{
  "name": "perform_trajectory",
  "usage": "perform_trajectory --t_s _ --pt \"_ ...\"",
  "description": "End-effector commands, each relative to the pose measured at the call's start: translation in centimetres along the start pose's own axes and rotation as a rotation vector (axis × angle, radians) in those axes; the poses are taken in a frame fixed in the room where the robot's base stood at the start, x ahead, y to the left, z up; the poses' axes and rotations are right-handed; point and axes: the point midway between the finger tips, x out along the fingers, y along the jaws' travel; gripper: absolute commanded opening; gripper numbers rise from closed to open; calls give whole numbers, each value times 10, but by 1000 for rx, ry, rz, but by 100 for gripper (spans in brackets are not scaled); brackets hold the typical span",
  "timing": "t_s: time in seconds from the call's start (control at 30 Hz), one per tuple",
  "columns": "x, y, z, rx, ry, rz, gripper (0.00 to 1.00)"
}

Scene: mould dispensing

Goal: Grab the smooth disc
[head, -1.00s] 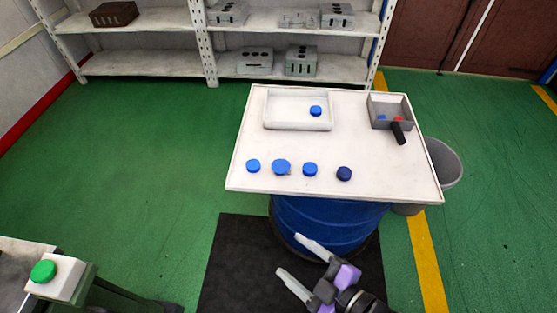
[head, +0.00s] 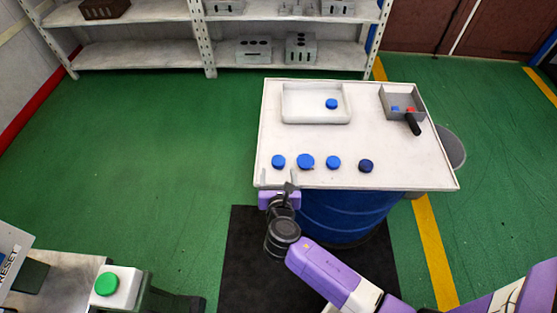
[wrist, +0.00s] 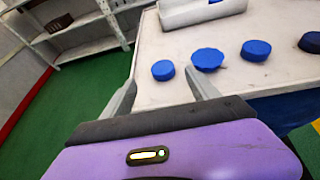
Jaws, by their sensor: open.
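A row of discs lies near the front edge of the white table. The leftmost blue disc (head: 278,162) looks round and smooth-edged. Beside it is a larger blue disc (head: 305,161) with a wavy rim. Then come another blue disc (head: 333,162) and a dark navy disc (head: 366,166), whose fine edge detail is too small to tell. My gripper (head: 279,178) is open and empty at the front left edge. In the wrist view the leftmost disc (wrist: 163,70) lies ahead, between the finger lines, not touched; the wavy disc (wrist: 208,59) is just beyond the right finger.
A white tray (head: 287,118) at the back of the table holds one blue disc (head: 331,103). A grey box (head: 388,104) with a black handle and small blue and red pieces stands back right. The table (head: 400,150) is clear between. A green button (head: 107,284) is at lower left.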

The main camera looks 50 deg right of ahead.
Motion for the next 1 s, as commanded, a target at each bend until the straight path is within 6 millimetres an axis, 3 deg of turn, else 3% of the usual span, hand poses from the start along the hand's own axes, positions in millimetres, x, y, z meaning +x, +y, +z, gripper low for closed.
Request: perform_trajectory --t_s 0.37,0.63,0.97,1.0 --pt "34 -4 0 -35 -2 -15 69" --pt "71 -4 -2 -34 -2 -14 69" --pt "78 -4 -2 -33 -1 -12 69" --pt "78 -4 -2 -33 -1 -12 63"
